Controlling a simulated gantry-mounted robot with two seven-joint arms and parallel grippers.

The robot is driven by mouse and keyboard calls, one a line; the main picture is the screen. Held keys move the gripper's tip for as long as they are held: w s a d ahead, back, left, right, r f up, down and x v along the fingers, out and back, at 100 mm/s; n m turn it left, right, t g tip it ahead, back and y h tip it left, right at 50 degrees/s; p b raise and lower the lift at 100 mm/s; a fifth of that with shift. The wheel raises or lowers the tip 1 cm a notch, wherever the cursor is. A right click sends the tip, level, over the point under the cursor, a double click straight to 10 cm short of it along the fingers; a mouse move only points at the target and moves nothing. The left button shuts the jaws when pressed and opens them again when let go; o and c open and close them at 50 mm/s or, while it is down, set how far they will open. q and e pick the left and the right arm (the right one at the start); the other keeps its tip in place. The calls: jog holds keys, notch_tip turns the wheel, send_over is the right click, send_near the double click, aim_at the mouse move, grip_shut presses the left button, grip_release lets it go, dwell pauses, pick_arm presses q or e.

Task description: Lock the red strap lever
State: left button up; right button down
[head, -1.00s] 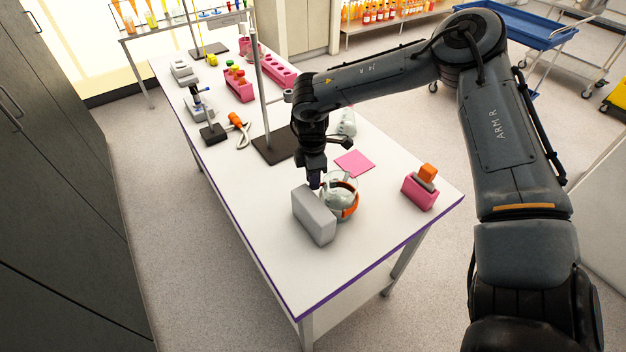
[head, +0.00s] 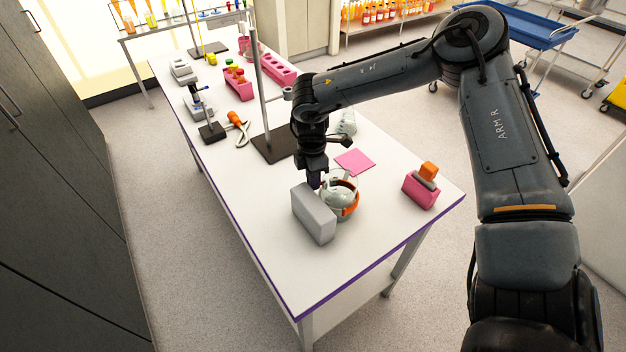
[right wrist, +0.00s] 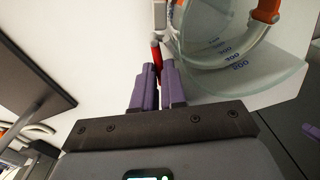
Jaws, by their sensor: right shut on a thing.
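My right gripper (head: 315,183) is at a round glass vessel with an orange band (head: 349,211), between it and a grey block (head: 314,214). In the right wrist view, the purple fingers of the gripper (right wrist: 159,72) are shut on the red strap lever (right wrist: 156,55), a small red piece beside the glass vessel (right wrist: 240,68). The orange strap (right wrist: 268,10) shows at the vessel's upper part there. The lever is hidden behind the gripper in the head view. My left gripper is not in view.
A pink pad (head: 354,162) lies behind the vessel. A pink holder with an orange top (head: 420,190) stands to the right. A stand with a dark base (head: 273,147) is behind left. The table's front is clear.

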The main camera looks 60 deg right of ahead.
jog(key=c, duration=1.5)
grip_release()
jog(key=shift+o, duration=0.2)
